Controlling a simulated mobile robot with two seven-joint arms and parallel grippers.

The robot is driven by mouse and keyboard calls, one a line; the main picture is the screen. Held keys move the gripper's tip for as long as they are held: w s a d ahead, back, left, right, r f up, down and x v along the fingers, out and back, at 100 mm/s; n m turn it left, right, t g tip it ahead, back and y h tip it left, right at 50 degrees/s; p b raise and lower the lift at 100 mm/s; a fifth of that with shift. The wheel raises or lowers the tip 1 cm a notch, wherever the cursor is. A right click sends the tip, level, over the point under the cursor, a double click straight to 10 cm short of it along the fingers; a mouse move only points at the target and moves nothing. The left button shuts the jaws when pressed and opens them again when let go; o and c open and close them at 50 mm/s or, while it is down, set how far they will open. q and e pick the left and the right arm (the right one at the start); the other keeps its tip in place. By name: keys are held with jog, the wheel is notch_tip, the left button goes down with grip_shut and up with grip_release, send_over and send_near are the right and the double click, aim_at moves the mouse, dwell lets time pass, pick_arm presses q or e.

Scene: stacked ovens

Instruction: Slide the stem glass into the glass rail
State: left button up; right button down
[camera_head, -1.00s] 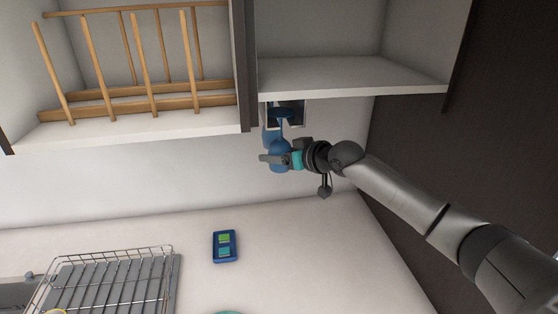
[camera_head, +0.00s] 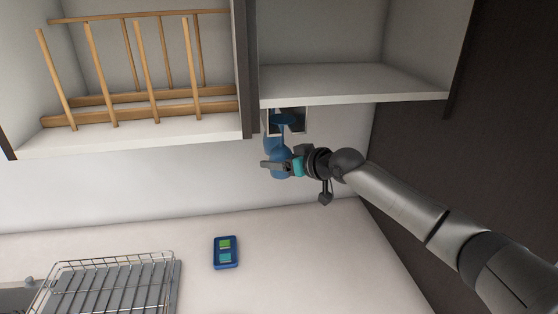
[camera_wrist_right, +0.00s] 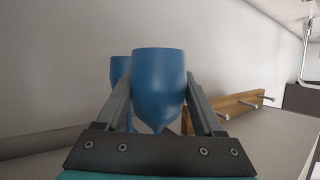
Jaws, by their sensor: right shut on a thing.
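The blue stem glass (camera_head: 281,163) hangs bowl-down under the right-hand cabinet in the head view. Its foot and stem show above the bowl, close against the glass rail (camera_head: 299,119), a small dark-and-grey fitting below the cabinet shelf. I cannot tell whether the foot is inside the rail. My right gripper (camera_head: 279,166) is shut on the glass, its fingers beside the bowl. In the right wrist view the bowl (camera_wrist_right: 159,85) fills the space between the fingers. A second blue glass (camera_wrist_right: 120,72) shows partly behind it. My left gripper is not in view.
A wooden peg rack (camera_head: 140,110) stands in the left cabinet. The open right cabinet shelf (camera_head: 350,84) is empty. On the counter are a blue device (camera_head: 225,252) and a wire rack (camera_head: 110,285). A dark panel (camera_head: 510,120) borders the right side.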

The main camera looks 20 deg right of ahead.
grip_release()
jog(key=b+v, duration=0.1)
jog(key=v, duration=1.4)
dwell(0.4)
jog(key=shift+s, duration=0.1)
dwell(0.9)
